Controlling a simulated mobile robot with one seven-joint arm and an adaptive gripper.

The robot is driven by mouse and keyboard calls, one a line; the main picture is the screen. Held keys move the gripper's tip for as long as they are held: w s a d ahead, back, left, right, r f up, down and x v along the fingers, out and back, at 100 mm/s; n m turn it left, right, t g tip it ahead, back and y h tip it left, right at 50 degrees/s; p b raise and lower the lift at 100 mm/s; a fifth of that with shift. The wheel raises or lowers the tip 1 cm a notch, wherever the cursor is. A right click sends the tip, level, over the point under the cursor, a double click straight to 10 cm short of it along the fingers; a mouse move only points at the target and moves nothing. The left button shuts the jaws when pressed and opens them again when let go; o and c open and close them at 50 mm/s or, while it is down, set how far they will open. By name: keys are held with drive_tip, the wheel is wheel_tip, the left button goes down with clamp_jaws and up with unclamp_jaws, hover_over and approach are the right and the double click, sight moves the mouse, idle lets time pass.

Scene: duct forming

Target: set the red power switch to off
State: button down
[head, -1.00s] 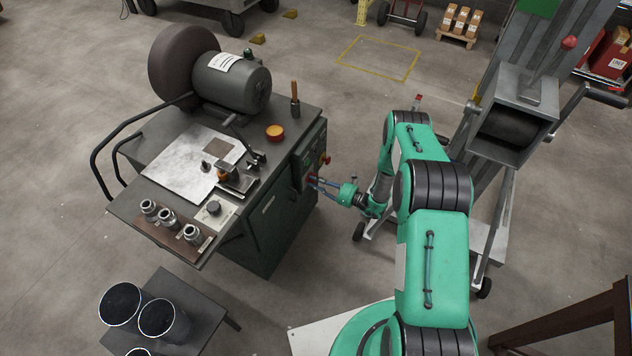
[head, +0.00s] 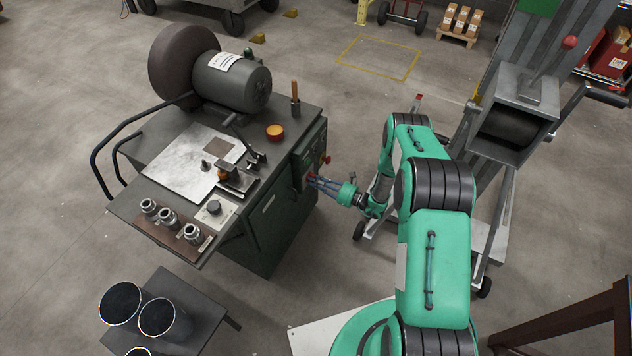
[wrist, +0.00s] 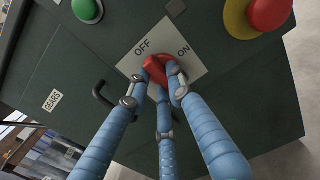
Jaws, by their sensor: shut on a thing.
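The red power switch (wrist: 158,68) is a rotary knob on a pale plate (wrist: 133,61) marked OFF and ON, seen in the wrist view. The plate is on the side of the dark green machine cabinet (head: 270,215). My gripper (wrist: 160,88) has its blue fingers closed around the knob, with fingertips touching it on both sides. The fingers hide part of the knob, so I cannot tell exactly which label it points to.
On the panel near the switch are a green button (wrist: 88,9) and a red button on a yellow collar (wrist: 265,12). A black handle (wrist: 103,94) and a GEARS label (wrist: 53,100) are on the cabinet. The hopper frame (head: 515,120) stands right of my arm.

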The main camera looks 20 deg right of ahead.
drive_tip(key=c, duration=1.5)
unclamp_jaws()
drive_tip(key=shift+c, duration=0.2)
drive_tip(key=shift+d, duration=0.1)
drive_tip(key=v, duration=1.2)
